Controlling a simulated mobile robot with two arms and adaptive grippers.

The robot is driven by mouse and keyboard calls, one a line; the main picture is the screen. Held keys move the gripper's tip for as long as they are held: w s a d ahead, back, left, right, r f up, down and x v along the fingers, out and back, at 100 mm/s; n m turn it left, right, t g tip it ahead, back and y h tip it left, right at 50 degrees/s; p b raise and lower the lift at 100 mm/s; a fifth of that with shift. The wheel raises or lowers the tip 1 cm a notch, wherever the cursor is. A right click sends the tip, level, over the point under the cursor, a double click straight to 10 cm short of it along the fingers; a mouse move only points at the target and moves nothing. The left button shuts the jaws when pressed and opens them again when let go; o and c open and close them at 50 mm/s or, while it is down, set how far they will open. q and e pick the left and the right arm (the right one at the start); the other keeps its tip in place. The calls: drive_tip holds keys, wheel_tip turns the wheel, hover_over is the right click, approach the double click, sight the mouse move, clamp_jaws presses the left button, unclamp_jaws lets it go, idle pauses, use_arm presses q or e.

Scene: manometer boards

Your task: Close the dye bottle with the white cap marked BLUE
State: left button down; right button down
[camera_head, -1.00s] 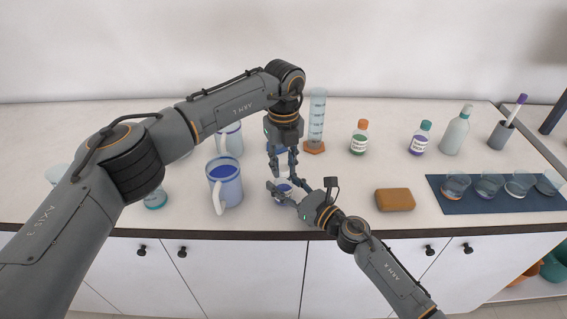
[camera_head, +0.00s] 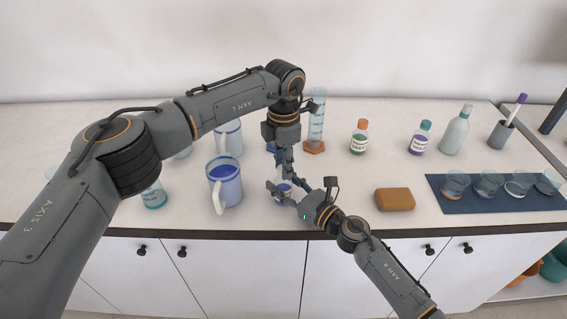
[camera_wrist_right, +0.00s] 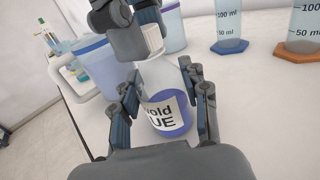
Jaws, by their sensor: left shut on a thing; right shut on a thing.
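The dye bottle (camera_wrist_right: 163,112), clear with blue dye and a label ending in "UE", stands on the counter. It also shows partly in the head view (camera_head: 284,189). My right gripper (camera_head: 283,193) is shut around its body; its fingers (camera_wrist_right: 165,108) lie on both sides of the bottle in the right wrist view. My left gripper (camera_head: 284,172) comes down from above and is shut on the white cap (camera_wrist_right: 152,38). The cap is over the bottle's neck; I cannot tell whether it touches. Its marking is not readable.
A blue-filled pitcher (camera_head: 226,184) stands close on the left. A graduated cylinder (camera_head: 317,120) is behind. Green-dye (camera_head: 359,139) and purple-dye (camera_head: 420,140) bottles stand back right. A brown sponge (camera_head: 395,199) and a blue mat (camera_head: 475,205) with several cups lie right.

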use_arm(q)
drive_tip(key=c, duration=1)
unclamp_jaws()
wheel_tip(320, 180, up, 12)
use_arm(e)
drive_tip(key=c, duration=0.6)
unclamp_jaws()
drive_tip(key=shift+d, duration=0.1)
drive_tip(key=v, duration=1.2)
drive_tip(key=shift+r, duration=0.1)
